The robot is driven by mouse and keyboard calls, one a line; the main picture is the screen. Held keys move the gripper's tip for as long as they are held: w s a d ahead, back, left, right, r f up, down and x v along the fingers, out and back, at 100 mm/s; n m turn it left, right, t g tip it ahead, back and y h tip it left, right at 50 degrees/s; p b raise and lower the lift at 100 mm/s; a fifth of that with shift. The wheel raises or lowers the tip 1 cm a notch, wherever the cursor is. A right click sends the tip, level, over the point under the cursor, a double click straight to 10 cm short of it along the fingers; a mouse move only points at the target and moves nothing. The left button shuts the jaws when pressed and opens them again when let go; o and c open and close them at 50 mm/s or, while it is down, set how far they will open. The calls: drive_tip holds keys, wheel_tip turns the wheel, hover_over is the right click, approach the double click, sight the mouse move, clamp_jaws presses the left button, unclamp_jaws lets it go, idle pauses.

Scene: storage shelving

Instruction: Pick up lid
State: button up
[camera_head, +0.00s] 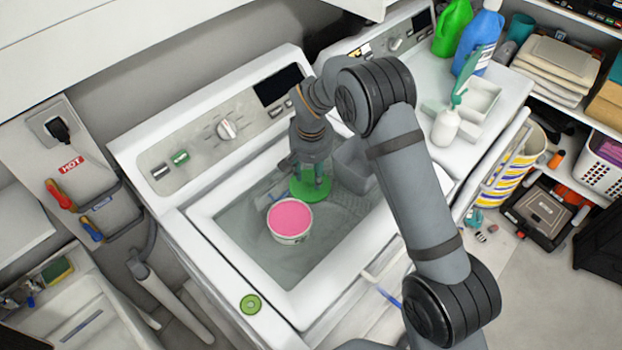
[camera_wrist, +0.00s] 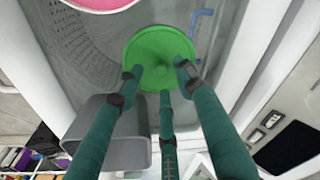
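A round green lid (camera_head: 311,188) lies on the grey, glassy top panel of the white washing machine (camera_head: 240,255). In the wrist view the lid (camera_wrist: 158,57) shows as a flat green disc, partly covered by my fingers. My gripper (camera_head: 313,172) points down over the lid. In the wrist view the three fingertips of my gripper (camera_wrist: 161,78) are spread apart in front of the disc, with green showing between them. No grip on the lid is visible, and whether the tips touch it is unclear.
A white tub with a pink top (camera_head: 291,217) stands close to the lid. A grey bin (camera_head: 354,164) is at its right, near my gripper. A small green ring-like object (camera_head: 251,304) lies on the washer's front edge. The control panel (camera_head: 228,130) rises behind.

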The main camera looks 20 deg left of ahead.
drive_tip(key=shift+a+f, duration=0.25)
drive_tip(key=shift+f, duration=0.65)
drive_tip(key=shift+d, duration=0.15)
drive_tip(key=shift+c, duration=0.6)
clamp_jaws()
